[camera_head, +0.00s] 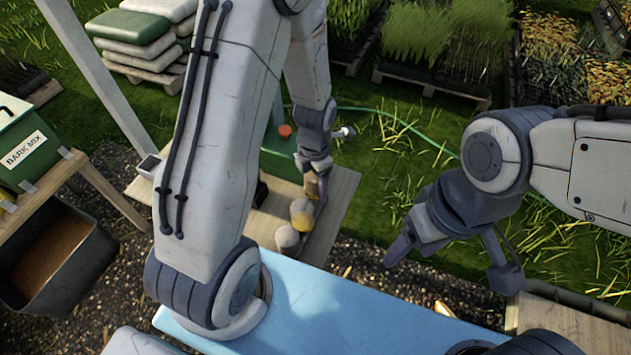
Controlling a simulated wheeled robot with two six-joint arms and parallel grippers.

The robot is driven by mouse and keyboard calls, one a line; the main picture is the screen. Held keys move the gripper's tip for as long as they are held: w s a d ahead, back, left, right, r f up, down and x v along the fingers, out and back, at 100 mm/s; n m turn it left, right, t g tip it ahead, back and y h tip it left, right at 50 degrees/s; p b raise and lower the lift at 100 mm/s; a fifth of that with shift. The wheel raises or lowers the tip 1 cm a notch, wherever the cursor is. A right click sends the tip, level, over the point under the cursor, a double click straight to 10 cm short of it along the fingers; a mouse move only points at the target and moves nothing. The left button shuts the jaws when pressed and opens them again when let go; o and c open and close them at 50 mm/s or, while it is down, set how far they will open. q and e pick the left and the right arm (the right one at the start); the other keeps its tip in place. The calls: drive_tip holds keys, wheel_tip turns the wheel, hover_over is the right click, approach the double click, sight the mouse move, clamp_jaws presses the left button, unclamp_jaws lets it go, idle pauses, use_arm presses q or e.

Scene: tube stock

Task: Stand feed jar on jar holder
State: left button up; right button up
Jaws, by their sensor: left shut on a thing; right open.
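My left gripper (318,182) is low over the wooden bench (342,195), pointing down. It is shut on a small jar with a tan-yellow body (311,187), partly hidden by the fingers; I take it as the feed jar. Two similar jars stand nearer on the bench, one yellowish (301,214) and one paler (288,240). A dark strip beneath them may be part of the jar holder, but I cannot tell. Whether the held jar touches anything below is unclear. My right gripper (448,265) is open and empty, well right of the jars.
A green box with an orange cap (285,131) sits at the bench's back, partly hidden by my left arm. A green Bark Mix bin (28,145) stands at left above a dark tub (50,258). Plant crates and stacked sacks (140,35) are behind on grass.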

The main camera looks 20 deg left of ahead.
use_arm(q)
drive_tip(key=shift+f+b, duration=0.95)
drive_tip(key=shift+f, duration=0.25)
drive_tip(key=shift+f+b, duration=0.6)
drive_tip(key=shift+f, duration=0.3)
drive_tip(key=shift+f, duration=0.3)
drive_tip(key=o, duration=1.5)
drive_tip(key=shift+o, duration=0.2)
wheel_tip(320, 180, up, 11)
drive_tip(key=shift+f, duration=0.2)
